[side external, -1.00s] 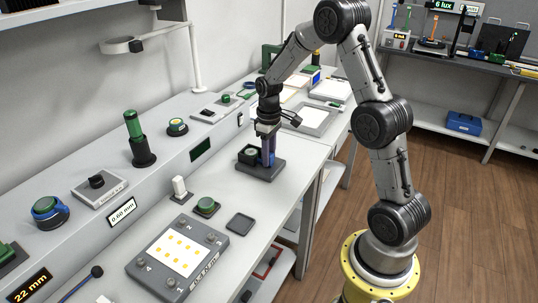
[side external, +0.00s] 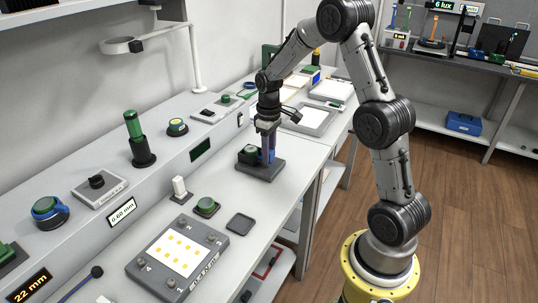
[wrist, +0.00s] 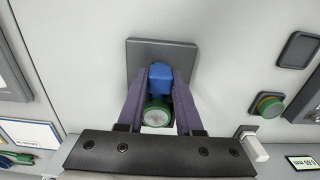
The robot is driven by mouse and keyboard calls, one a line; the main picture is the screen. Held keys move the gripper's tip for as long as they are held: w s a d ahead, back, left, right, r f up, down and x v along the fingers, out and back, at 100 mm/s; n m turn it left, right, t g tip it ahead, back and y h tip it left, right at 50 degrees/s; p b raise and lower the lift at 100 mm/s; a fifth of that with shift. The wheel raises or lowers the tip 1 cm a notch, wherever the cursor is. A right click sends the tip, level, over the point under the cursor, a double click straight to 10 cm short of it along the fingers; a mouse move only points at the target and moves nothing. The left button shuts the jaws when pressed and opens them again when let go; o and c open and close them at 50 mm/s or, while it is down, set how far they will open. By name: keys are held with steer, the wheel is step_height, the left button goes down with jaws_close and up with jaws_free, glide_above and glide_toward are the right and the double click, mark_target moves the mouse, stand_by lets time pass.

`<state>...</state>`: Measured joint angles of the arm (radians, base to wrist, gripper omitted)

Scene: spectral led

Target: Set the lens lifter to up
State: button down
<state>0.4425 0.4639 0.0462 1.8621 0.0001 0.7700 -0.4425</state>
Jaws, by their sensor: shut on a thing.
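The lens lifter stands on the bench in the side view, with a dark square base plate (side external: 262,170) and a dark round lens holder (side external: 247,154) at its left. In the wrist view it shows a blue block (wrist: 160,75) and a green-rimmed round lens (wrist: 157,114) between my fingers, over the dark base (wrist: 160,46). My gripper (side external: 268,150) points down over the base plate. It is shut on the blue block, one purple finger on each side. The fingers hide part of the lifter, so its height setting is hard to read.
A dark panel with a white dotted sheet (side external: 177,253), a green-topped button (side external: 207,206), a white switch (side external: 180,188) and a shallow dark tray (side external: 240,223) lie nearer the camera. A green-topped post (side external: 137,140) stands on the raised ledge. Bare bench surrounds the base plate.

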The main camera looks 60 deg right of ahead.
steer(key=shift+r, duration=0.75)
steer(key=c, duration=0.8)
jaws_free()
steer(key=shift+r, duration=0.1)
steer(key=shift+c, duration=0.2)
steer(key=shift+o, duration=1.4)
step_height(320, 180, up, 14)
steer(key=shift+f, duration=0.2)
